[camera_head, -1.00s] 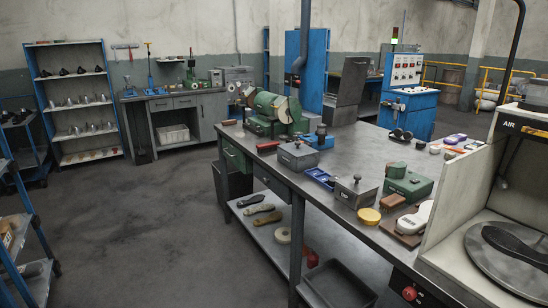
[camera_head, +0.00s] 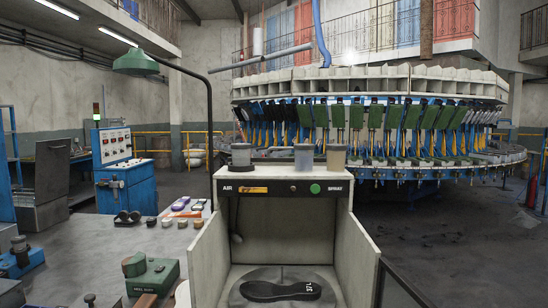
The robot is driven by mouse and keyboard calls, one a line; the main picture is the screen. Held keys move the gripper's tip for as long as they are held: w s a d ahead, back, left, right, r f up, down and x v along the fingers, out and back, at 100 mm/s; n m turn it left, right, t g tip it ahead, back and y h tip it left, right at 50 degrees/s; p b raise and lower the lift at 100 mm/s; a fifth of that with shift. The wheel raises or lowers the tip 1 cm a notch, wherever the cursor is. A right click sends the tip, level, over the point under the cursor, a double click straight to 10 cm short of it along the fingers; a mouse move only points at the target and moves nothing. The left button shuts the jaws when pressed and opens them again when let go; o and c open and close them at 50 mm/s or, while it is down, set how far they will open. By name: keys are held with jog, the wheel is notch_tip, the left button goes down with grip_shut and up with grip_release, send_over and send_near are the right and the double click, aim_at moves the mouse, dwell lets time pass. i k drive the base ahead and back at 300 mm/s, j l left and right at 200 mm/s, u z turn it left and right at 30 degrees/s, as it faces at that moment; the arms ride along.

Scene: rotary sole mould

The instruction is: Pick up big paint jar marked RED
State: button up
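Three clear jars stand in a row on top of the spray booth (camera_head: 222,260). The middle jar (camera_head: 304,158) holds something blue-grey. The right jar (camera_head: 336,158) holds something yellowish. No RED mark can be read on any of them, and none looks clearly red. My gripper is not in view.
A dark sole (camera_head: 280,291) lies on the round turntable inside the booth. The workbench (camera_head: 130,238) at left carries a green press (camera_head: 152,275) and several small pots. A lamp (camera_head: 136,63) hangs above. The large rotary machine (camera_head: 370,125) stands behind.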

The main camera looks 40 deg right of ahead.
aim_at(241, 153)
jog(key=i+j+z, duration=0.2)
jog(key=z, duration=0.2)
jog(key=i+j+z, duration=0.2)
jog(key=j+z, duration=0.2)
jog(key=i+j+z, duration=0.1)
jog(key=j+z, duration=0.75)
